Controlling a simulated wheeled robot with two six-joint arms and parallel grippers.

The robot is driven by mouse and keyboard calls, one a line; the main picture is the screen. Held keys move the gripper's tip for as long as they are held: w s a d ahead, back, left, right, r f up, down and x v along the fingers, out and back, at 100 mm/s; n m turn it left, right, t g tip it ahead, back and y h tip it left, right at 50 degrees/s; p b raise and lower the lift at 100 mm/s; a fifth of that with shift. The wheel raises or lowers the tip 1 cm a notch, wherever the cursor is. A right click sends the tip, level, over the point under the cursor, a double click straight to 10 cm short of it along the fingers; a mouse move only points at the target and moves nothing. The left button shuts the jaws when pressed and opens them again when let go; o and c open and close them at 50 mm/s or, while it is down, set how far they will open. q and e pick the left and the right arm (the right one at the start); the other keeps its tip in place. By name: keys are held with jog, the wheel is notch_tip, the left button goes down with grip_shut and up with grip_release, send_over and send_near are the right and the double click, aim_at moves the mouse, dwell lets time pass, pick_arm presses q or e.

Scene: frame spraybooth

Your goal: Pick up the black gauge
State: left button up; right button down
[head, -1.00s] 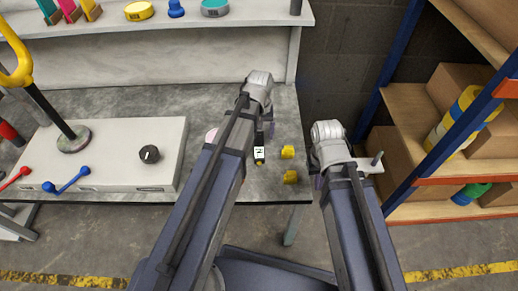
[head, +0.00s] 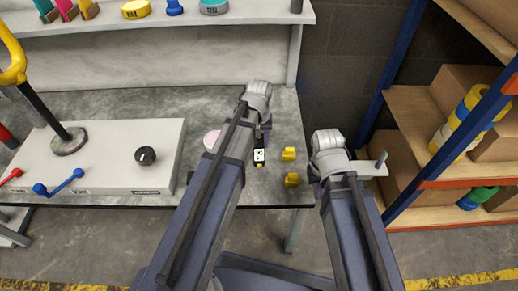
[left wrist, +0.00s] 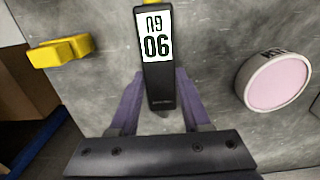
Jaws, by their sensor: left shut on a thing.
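The black gauge (left wrist: 160,88) has a white display with dark digits and sits between the two purple fingers of my left gripper (left wrist: 158,103) in the left wrist view. The fingers are shut on its sides. In the head view the gauge (head: 259,158) shows at the right end of the grey bench, just below my left gripper (head: 262,136), which my arm partly hides. I cannot tell whether the gauge touches the bench top. My right gripper (head: 314,176) is beyond the bench's right edge, its fingers mostly hidden behind its wrist.
A pink-topped round object (left wrist: 278,82) lies on the other side. A pale box with a black knob (head: 145,156) stands left. A shelf rack (head: 430,170) is at right.

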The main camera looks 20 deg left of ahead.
aim_at(259, 144)
pick_arm(q)
grip_shut()
jog(key=shift+r, duration=0.1)
notch_tip(259, 144, up, 10)
jog(key=p, duration=1)
